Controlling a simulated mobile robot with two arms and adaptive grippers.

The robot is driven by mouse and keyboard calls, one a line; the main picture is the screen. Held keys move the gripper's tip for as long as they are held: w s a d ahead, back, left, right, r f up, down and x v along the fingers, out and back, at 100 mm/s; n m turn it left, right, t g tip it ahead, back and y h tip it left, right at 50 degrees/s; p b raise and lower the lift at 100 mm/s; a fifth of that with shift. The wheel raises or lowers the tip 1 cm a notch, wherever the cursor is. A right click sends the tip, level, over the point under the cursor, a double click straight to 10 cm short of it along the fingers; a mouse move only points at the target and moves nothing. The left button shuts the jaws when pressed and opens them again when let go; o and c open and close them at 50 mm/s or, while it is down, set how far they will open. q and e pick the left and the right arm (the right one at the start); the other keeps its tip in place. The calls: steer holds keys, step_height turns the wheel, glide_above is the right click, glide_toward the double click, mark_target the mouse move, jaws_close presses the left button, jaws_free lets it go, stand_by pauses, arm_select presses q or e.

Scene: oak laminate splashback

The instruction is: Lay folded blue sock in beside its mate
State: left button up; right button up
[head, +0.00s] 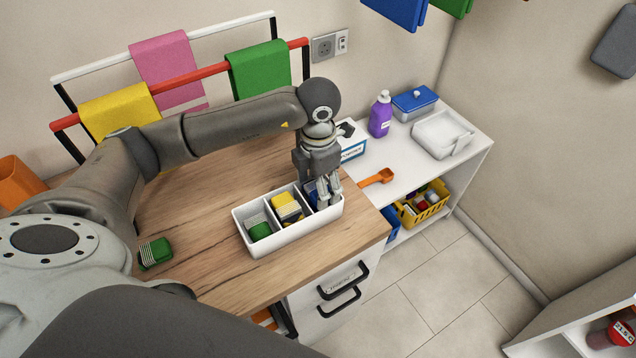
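A white box (290,237) with three compartments stands near the front edge of the wooden counter. Its right compartment holds something blue (311,193), mostly hidden by my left gripper (329,200); I cannot tell whether this is one folded sock or two. The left gripper points down with its fingers in or just above that compartment. Its fingers are too small and overlapped to show whether they are open or shut on a blue sock. The middle compartment holds yellow folded socks (286,208), the left one a green folded item (259,229). My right gripper is not in view.
A green folded sock (155,253) lies on the counter at left. A rack with yellow, pink and green cloths (259,70) stands behind my arm. An orange scoop (377,178), a powder box (351,140) and a purple bottle (380,115) are to the right.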

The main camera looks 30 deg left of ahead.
arm_select(q)
steer(key=shift+s+f, duration=0.1)
steer(key=shift+f, duration=0.05)
steer(key=o, duration=0.7)
steer(key=shift+o, duration=1.2)
steer(key=shift+r, duration=0.2)
step_height(320, 180, up, 18)
steer(key=p, duration=0.4)
steer(key=shift+r, duration=0.25)
